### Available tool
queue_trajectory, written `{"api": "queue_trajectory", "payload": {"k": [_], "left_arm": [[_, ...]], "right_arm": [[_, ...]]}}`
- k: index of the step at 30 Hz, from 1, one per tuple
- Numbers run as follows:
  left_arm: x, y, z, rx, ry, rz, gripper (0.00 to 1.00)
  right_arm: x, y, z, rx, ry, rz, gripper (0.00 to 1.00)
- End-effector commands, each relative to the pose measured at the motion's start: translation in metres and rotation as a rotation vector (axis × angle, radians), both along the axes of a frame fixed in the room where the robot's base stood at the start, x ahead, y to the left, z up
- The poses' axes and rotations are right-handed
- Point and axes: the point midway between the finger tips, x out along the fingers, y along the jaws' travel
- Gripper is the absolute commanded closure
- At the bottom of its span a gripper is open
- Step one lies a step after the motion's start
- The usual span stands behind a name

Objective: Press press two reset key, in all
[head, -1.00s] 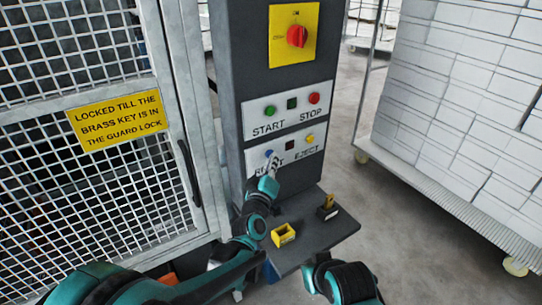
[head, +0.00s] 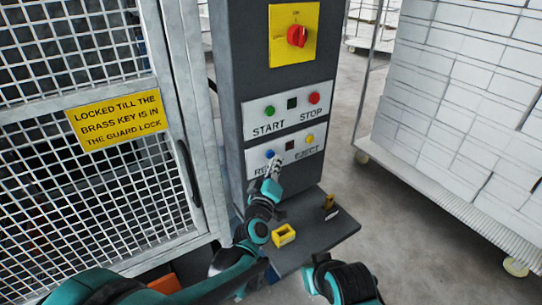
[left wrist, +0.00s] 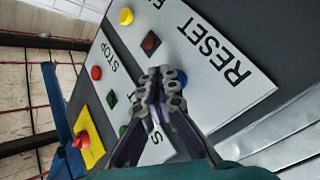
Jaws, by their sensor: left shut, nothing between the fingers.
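The blue RESET key (head: 269,154) sits on the lower white plate (head: 312,133) of the dark control column. In the left wrist view the blue key (left wrist: 181,78) is partly hidden behind my fingertips. My left gripper (head: 273,166) is shut and empty, its tips just below and right of the blue key in the head view and covering part of the RESET label. In the left wrist view the shut tips (left wrist: 163,78) lie beside the key; I cannot tell whether they touch the plate. My right gripper is not in view; only part of that arm shows.
The yellow EJECT key (head: 310,138) is on the same plate. Green START (head: 270,111) and red STOP (head: 314,98) keys are above, under a red rotary switch (head: 297,36). A shelf (head: 335,233) below holds a yellow block (head: 283,235). A mesh guard door (head: 95,210) stands left.

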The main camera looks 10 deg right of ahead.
Motion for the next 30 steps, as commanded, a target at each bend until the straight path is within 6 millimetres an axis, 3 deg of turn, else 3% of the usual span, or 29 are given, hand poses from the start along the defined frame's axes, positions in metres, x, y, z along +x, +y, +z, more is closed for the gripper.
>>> {"api": "queue_trajectory", "payload": {"k": [5, 18, 30], "left_arm": [[-0.004, -0.002, 0.000, -0.002, -0.001, -0.001, 1.00], [-0.043, -0.016, 0.000, -0.001, 0.000, -0.001, 1.00], [-0.047, -0.017, 0.000, 0.000, 0.000, 0.000, 1.00]], "right_arm": [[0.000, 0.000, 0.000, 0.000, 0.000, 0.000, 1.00], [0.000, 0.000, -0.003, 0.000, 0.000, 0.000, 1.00], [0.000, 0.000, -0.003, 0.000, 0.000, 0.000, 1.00]]}}
